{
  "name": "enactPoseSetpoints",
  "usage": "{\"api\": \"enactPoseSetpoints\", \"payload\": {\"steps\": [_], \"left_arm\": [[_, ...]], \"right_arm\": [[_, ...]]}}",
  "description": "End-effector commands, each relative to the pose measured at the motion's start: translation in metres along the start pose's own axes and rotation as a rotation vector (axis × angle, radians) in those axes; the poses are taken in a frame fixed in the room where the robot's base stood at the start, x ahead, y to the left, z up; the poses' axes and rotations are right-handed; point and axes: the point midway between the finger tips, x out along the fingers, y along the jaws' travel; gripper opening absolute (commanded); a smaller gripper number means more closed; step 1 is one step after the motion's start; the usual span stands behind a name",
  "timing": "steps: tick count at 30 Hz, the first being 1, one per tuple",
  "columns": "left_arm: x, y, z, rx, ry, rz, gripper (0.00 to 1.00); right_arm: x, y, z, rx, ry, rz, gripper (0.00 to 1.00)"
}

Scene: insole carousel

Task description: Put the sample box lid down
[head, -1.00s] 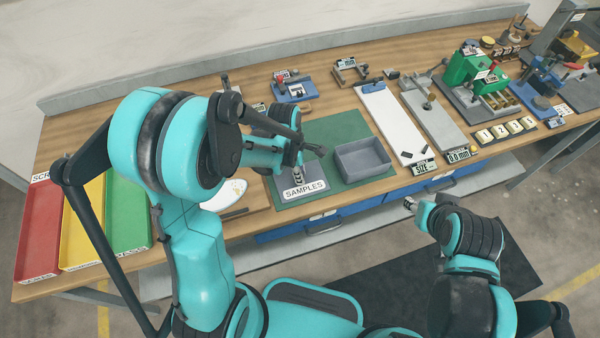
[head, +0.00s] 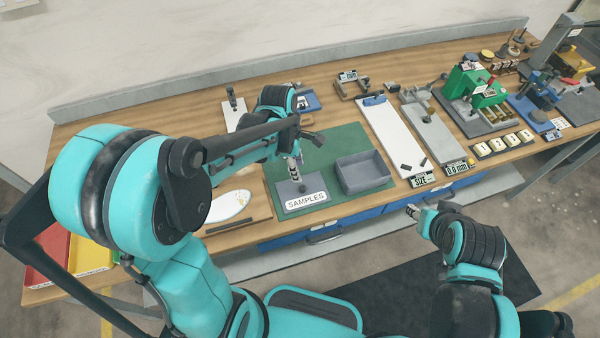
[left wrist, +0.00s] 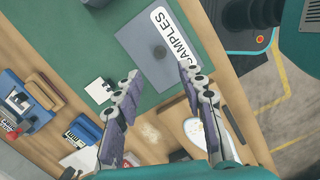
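The sample box lid (head: 301,198) is a flat grey plate with a small knob and a white SAMPLES label. It lies flat on the green mat (head: 345,136), left of the open grey sample box (head: 364,184). The lid also shows in the left wrist view (left wrist: 151,61), beyond my fingertips. My left gripper (head: 299,160) is above the lid's far side, apart from the knob. In the left wrist view its fingers (left wrist: 160,72) are spread with nothing between them. My right gripper (head: 413,211) hangs in front of the bench; its fingers are too small to read.
A white board (head: 392,135) and a grey fixture (head: 434,128) lie right of the mat. A pale oval piece (head: 229,206) lies to the left on the bench. Red and yellow trays (head: 88,256) are at the far left, partly behind my left arm.

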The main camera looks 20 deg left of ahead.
Motion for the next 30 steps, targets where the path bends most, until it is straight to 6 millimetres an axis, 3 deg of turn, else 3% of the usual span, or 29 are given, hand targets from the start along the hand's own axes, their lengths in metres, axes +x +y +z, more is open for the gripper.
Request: {"api": "enactPoseSetpoints", "payload": {"steps": [8,11,15,21,25,30], "left_arm": [[-0.029,-0.005,-0.001,0.078,0.003,0.027,0.4],[-0.045,-0.016,-0.004,0.266,0.019,0.092,0.4],[-0.072,-0.04,-0.011,0.684,0.094,0.224,0.4],[-0.096,-0.072,-0.024,1.289,0.306,0.372,0.4],[-0.102,-0.085,-0.03,1.563,0.445,0.412,0.4],[-0.104,-0.092,-0.034,1.736,0.546,0.423,0.4]], "right_arm": [[-0.005,0.0,-0.003,0.0,0.0,0.0,0.4],[-0.004,0.0,-0.003,0.0,0.0,0.0,0.4],[-0.004,0.0,-0.003,0.0,0.0,0.0,0.4],[-0.004,0.0,-0.003,0.0,0.0,0.0,0.4],[-0.004,0.0,-0.003,0.0,0.0,0.0,0.4],[-0.004,0.0,-0.003,0.0,0.0,0.0,0.4]]}}
